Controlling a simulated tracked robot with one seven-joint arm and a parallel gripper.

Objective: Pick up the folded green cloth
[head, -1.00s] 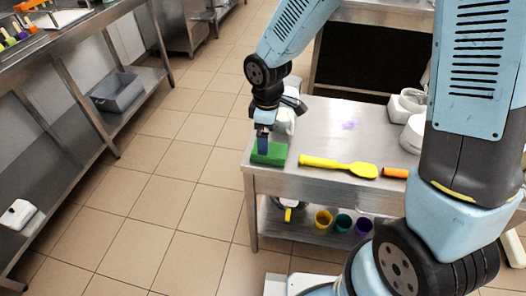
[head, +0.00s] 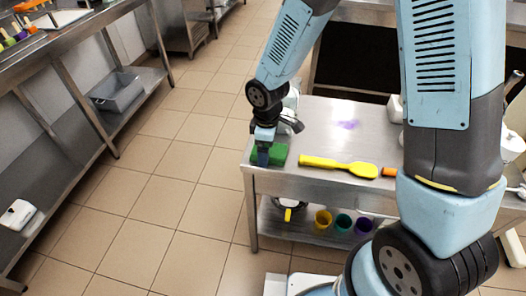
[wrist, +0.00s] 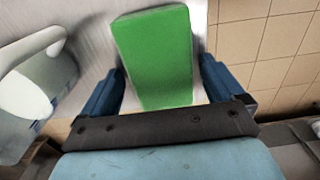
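The folded green cloth (head: 279,152) lies on the near left corner of the steel table. In the wrist view the green cloth (wrist: 155,55) is a flat block whose near end reaches between my two blue fingers. My gripper (head: 263,158) is at the cloth, pointing down. In the wrist view my gripper (wrist: 160,92) is open, with a finger on each side of the cloth and a gap showing beside it. Whether the fingertips touch the tabletop cannot be told.
A yellow spatula (head: 338,166) and an orange-handled item (head: 389,172) lie right of the cloth. A white object with a handle (wrist: 30,80) stands close to the left finger. The table's edge (head: 300,174) is near. Coloured cups (head: 343,222) stand on the lower shelf.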

